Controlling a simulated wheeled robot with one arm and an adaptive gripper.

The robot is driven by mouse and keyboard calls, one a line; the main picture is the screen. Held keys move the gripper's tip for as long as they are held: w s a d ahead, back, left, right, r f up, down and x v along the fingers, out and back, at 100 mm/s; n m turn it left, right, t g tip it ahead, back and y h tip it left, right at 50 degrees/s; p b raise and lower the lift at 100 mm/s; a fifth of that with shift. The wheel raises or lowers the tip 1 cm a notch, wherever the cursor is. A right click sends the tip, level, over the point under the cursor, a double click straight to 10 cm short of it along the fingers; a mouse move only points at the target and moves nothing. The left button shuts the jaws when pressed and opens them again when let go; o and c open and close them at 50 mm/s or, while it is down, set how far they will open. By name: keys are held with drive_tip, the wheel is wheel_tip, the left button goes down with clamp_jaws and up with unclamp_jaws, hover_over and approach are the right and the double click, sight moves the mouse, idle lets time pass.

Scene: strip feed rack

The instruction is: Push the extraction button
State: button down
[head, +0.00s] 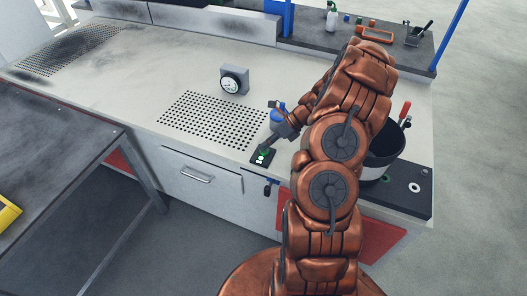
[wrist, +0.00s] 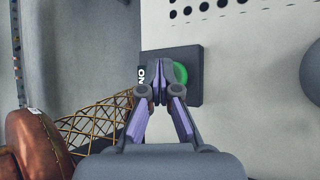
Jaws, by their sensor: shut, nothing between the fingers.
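My gripper (wrist: 160,66) is shut and empty. In the wrist view its fingertips are over the box and cover the left part of the green button. In the head view my gripper (head: 267,146) points down at the box. I cannot tell whether the fingertips touch the button.
A round gauge (head: 234,80) stands on the worktop (head: 150,75) behind a perforated area. A dark table (head: 50,140) is at left.

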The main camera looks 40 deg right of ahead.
idle(0.4)
drive_tip(key=shift+r+p, duration=0.9)
drive_tip(key=shift+r+p, duration=2.1)
drive_tip(key=shift+r, duration=0.85)
